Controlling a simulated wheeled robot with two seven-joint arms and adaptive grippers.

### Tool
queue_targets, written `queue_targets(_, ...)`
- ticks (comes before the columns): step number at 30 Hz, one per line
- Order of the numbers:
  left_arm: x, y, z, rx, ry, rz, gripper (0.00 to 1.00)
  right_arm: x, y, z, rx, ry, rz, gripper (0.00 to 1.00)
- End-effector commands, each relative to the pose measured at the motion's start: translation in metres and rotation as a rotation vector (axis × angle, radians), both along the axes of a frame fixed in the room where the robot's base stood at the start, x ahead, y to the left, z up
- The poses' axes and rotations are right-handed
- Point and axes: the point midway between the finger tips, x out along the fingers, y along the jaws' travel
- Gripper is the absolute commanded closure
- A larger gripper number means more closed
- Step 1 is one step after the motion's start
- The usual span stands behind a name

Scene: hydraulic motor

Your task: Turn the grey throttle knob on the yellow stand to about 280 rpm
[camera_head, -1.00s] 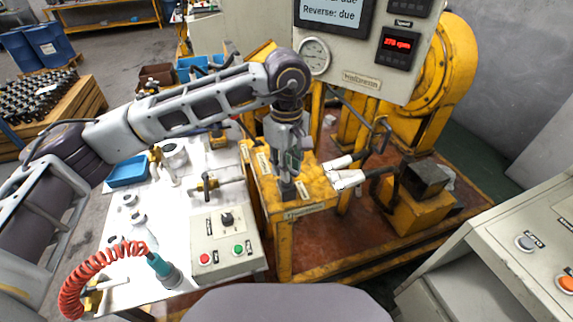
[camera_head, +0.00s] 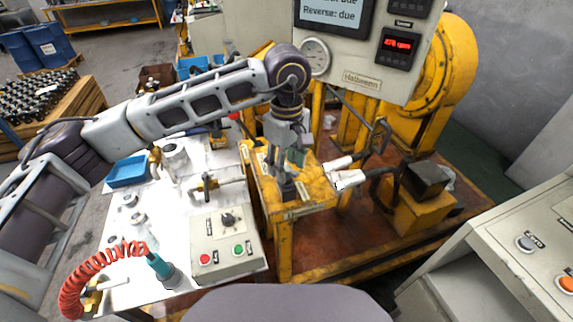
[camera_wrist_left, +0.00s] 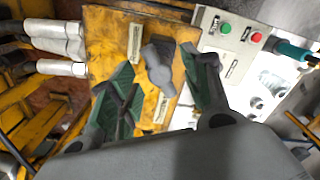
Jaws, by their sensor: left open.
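The yellow stand (camera_head: 310,196) is in the middle of the head view, and its top fills the middle of the wrist view (camera_wrist_left: 104,28). The grey throttle knob (camera_head: 288,191) sits on its top and shows as a grey bar-shaped handle in the left wrist view (camera_wrist_left: 159,68). My left gripper (camera_head: 282,172) points down over the knob. Its green-padded fingers are spread, one on each side of the knob, with visible gaps. The red rpm display (camera_head: 397,44) reads in the 270s; its last digit is blurred. My right gripper is not in view.
A control box (camera_head: 225,245) with a dial and red and green buttons stands on the white table left of the stand. White-sleeved hose fittings (camera_head: 345,178) lie close right of the stand. A grey console (camera_head: 500,235) is at the right.

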Motion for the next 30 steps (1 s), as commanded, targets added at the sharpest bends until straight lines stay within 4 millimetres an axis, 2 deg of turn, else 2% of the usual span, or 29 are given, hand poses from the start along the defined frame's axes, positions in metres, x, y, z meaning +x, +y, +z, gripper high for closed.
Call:
queue_targets(21, 0.001, 0.0, 0.095, 0.001, -0.002, 0.0, 0.52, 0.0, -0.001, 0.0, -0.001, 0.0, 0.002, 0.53)
queue_targets(30, 0.0, 0.0, 0.112, 0.001, -0.001, -0.001, 0.52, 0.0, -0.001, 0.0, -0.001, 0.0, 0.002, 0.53)
